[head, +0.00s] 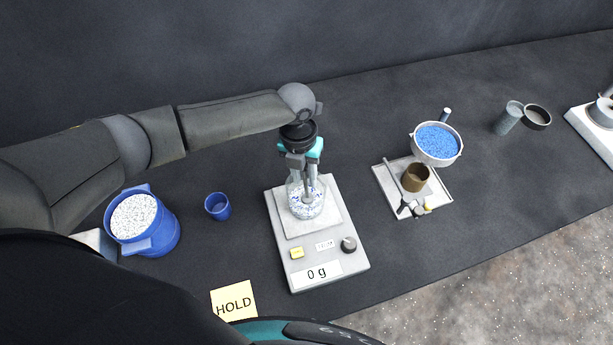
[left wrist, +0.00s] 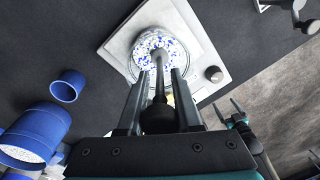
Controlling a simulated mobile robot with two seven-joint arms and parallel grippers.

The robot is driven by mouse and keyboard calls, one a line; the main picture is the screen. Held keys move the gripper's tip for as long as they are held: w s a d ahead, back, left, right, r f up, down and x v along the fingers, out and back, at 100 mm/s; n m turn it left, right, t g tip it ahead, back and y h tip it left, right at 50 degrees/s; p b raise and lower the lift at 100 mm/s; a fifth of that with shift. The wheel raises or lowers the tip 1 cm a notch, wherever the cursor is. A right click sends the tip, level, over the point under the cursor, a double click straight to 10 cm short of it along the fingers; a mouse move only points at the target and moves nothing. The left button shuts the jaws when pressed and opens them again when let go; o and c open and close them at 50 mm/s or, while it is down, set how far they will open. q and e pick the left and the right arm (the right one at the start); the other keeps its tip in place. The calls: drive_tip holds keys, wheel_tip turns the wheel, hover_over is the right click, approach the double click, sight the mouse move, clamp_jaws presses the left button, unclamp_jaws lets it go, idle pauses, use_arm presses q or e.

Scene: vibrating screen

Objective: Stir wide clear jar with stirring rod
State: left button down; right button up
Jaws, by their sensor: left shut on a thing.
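The wide clear jar (head: 294,198) stands on the white scale and holds mixed white and blue granules; it also shows in the left wrist view (left wrist: 136,62). My left gripper (head: 303,165) is above the jar, pointing down, and is shut on the stirring rod (left wrist: 159,73). The rod's grey shaft reaches down through the jar's mouth to the granules. The depth of its lower tip in the granules is hard to tell. What looks like part of my right gripper (left wrist: 240,116) shows at the right of the left wrist view, its jaws unclear.
The scale (head: 333,248) reads 0 g. A blue bucket (head: 160,238) of white granules and a blue cup (head: 217,207) stand left. A HOLD note (head: 233,301) lies in front.

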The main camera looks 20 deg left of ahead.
use_arm(q)
drive_tip(key=shift+w+a+r, duration=0.1)
drive_tip(key=shift+a+r, duration=0.1)
drive_tip(key=shift+r, duration=1.75)
drive_tip(key=shift+w+a+r, duration=0.1)
drive_tip(key=shift+a+r, duration=0.1)
drive_tip(key=shift+r, duration=1.85)
drive_tip(key=shift+r, duration=0.1)
drive_tip(key=shift+r, duration=2.4)
drive_tip(key=shift+s, duration=0.1)
